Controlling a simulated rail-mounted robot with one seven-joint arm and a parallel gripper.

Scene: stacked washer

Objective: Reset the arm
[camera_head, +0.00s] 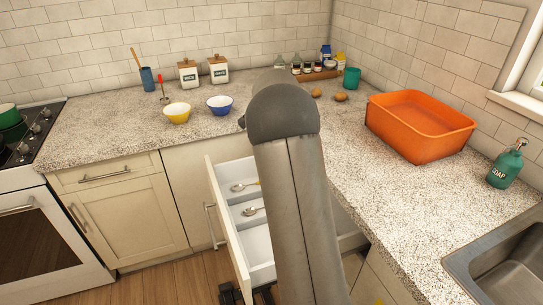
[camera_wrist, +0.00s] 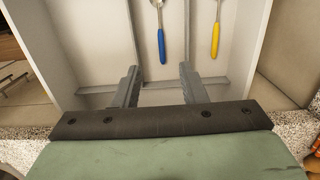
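My gripper (camera_wrist: 159,76) shows in the wrist view with its two grey fingers spread apart and nothing between them. It is over the near end of an open white drawer (camera_wrist: 85,50). In the head view my arm hides most of the gripper; only dark parts show low by the drawer front. The drawer (camera_head: 262,275) stands pulled out from under the counter, partly hidden by my arm. Inside lie a blue-handled spoon (camera_wrist: 161,44) and a yellow-handled spoon (camera_wrist: 215,40), in separate compartments.
The counter holds a yellow bowl (camera_head: 177,113), a blue bowl (camera_head: 220,106), canisters, jars and an orange tub (camera_head: 420,128). A soap bottle (camera_head: 506,167) stands by the sink (camera_head: 500,262). A stove (camera_head: 30,220) is at left. Bare floor shows left of the drawer.

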